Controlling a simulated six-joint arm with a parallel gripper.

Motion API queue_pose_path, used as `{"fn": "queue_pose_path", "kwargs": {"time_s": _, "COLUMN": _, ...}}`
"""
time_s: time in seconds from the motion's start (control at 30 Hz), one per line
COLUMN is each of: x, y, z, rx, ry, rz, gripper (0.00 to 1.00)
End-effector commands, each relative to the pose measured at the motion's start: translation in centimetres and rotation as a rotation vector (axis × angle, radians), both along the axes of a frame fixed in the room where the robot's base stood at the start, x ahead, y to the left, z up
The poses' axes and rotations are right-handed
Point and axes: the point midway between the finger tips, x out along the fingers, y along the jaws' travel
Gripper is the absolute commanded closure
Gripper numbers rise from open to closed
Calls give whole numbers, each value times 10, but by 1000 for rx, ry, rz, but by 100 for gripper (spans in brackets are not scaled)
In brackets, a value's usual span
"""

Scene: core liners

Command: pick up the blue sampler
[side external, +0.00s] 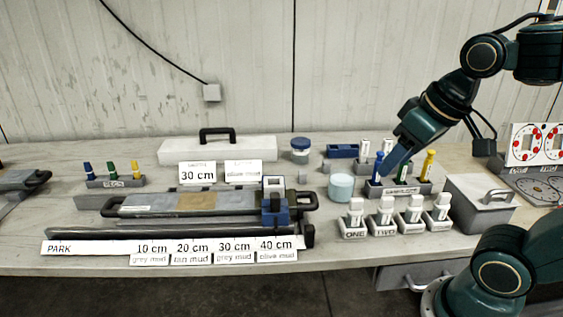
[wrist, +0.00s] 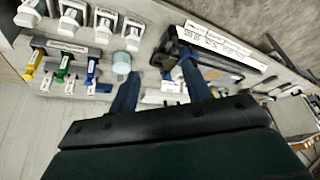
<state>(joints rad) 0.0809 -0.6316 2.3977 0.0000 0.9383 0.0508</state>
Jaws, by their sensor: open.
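The blue sampler (side external: 378,168) stands upright at the left end of the sampler rack (side external: 398,190) in the side view. In the wrist view the blue sampler (wrist: 91,70) is beside a green one (wrist: 64,68) and a yellow one (wrist: 35,62). My gripper (side external: 387,169) looks close to the blue sampler in the side view. In the wrist view my gripper (wrist: 160,68) is open, with the blue sampler left of both fingers, not between them.
White-topped holders (side external: 382,216) stand in front of the rack. A pale teal jar (side external: 341,187) is to its left and a grey lidded box (side external: 481,205) to its right. A second rack (side external: 115,182) with blue, green and yellow pieces stands far left. A long core tray (side external: 150,205) lies between.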

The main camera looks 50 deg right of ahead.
Motion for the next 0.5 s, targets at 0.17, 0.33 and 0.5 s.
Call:
{"fn": "queue_pose_path", "kwargs": {"time_s": 0.17, "x": 29, "y": -24, "z": 12, "rx": 29, "ry": 60, "rz": -144, "gripper": 51}}
{"fn": "queue_pose_path", "kwargs": {"time_s": 0.33, "x": 56, "y": -54, "z": 18, "rx": 62, "ry": 117, "rz": -287, "gripper": 51}}
{"fn": "queue_pose_path", "kwargs": {"time_s": 0.5, "x": 81, "y": -88, "z": 20, "rx": 96, "ry": 169, "rz": -429, "gripper": 51}}
